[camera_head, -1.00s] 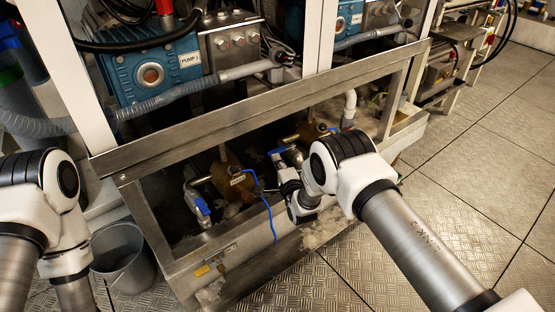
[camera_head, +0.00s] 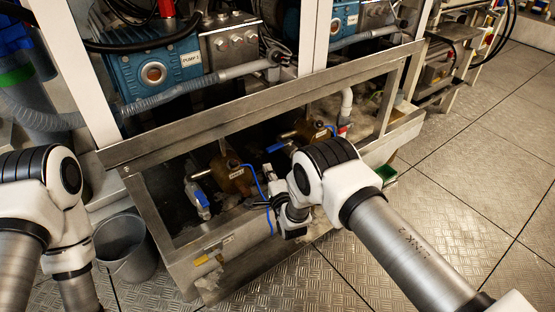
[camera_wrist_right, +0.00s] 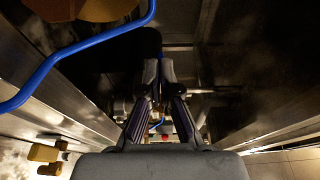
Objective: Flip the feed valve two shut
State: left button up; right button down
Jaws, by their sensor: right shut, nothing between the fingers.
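A brass body with a label (camera_head: 236,174) has a valve with a blue handle (camera_head: 202,203) hanging at its left. A second brass body (camera_head: 312,133) stands farther right, with a blue handle (camera_head: 277,147) lying roughly level in the picture. Its label is not readable, so I cannot tell for certain which valve is number two. My right gripper (camera_head: 268,172) is just below that second handle, apart from it as far as I can see. In the right wrist view its fingers (camera_wrist_right: 158,72) are together and empty. My left gripper is out of view.
A steel frame rail (camera_head: 270,106) crosses above the valves, and the sump's front wall (camera_head: 215,250) lies below. A blue cable (camera_head: 268,205) hangs beside my right gripper and shows in the wrist view (camera_wrist_right: 75,55). A bucket (camera_head: 125,250) stands at left; the floor at right is clear.

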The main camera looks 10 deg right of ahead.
jog(key=s+a+p, duration=0.1)
jog(key=s+a, duration=0.2)
jog(key=shift+a, duration=0.25)
